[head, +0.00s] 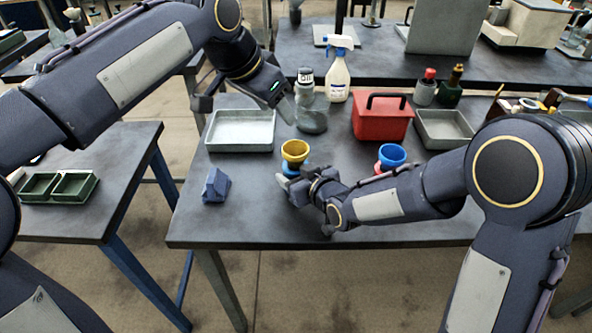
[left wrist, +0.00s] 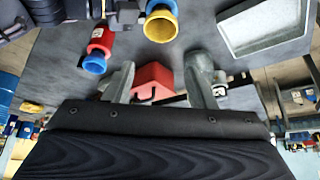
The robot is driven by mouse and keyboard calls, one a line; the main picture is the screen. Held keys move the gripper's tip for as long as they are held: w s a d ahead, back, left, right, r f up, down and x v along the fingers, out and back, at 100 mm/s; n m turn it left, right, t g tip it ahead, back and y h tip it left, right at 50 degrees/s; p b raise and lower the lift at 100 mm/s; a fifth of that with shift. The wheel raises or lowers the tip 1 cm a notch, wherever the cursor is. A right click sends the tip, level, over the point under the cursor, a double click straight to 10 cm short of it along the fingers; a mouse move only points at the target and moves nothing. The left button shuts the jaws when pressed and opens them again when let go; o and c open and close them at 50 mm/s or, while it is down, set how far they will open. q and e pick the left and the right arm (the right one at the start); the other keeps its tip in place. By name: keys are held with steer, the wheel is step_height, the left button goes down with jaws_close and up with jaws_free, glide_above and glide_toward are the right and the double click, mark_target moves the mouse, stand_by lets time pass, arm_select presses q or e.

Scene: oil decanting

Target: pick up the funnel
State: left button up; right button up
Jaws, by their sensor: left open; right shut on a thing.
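A yellow funnel (head: 295,150) with a blue lower part is near the middle of the table. My right gripper (head: 297,186) is shut on its blue lower part, with the yellow cup upright above the fingers. Whether its base touches the table is hidden. The yellow funnel also shows at the top of the left wrist view (left wrist: 161,27). A blue funnel (head: 391,154) with a red lower part stands to the right, partly behind my right forearm. My left gripper (head: 248,104) is open and empty above the table's left half, between the tray and the bottle.
A grey tray (head: 241,130) lies at left and a labelled bottle (head: 312,112) right of it. Behind are a white spray bottle (head: 339,75), a red box (head: 381,122) and another tray (head: 444,128). A dark blue block (head: 216,185) sits front left. The front edge is clear.

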mark_target(296, 149)
arm_select(q)
steer(key=shift+o, duration=1.2)
steer(key=shift+d+f+n, duration=0.2)
steer(key=shift+d+n, duration=0.05)
steer(key=shift+n, duration=0.05)
steer(key=o, duration=0.3)
steer(key=d+f+n+y, duration=0.1)
steer(key=n, duration=0.1)
steer(key=d+f+n+y, duration=0.1)
steer(key=n, duration=0.2)
steer(key=d+f+n+y, duration=0.1)
steer(key=d+n, duration=0.1)
steer(key=shift+s+y, duration=0.25)
steer(key=shift+y, duration=0.05)
steer(key=shift+o, duration=0.2)
steer(key=f+n, duration=0.1)
steer(key=f, duration=0.1)
steer(key=w+f+n, duration=0.1)
steer(key=f, duration=0.1)
steer(key=w+f+n+y, duration=0.1)
steer(key=f, duration=0.1)
steer(key=shift+w+d+f, duration=0.2)
steer(key=shift+d+f, duration=0.05)
steer(key=shift+f, duration=0.05)
steer(key=shift+t, duration=0.3)
steer(key=shift+a+x, duration=0.2)
steer(key=shift+x, duration=1.1)
steer(key=shift+a+x, duration=0.15)
steer(key=shift+x, duration=1.2)
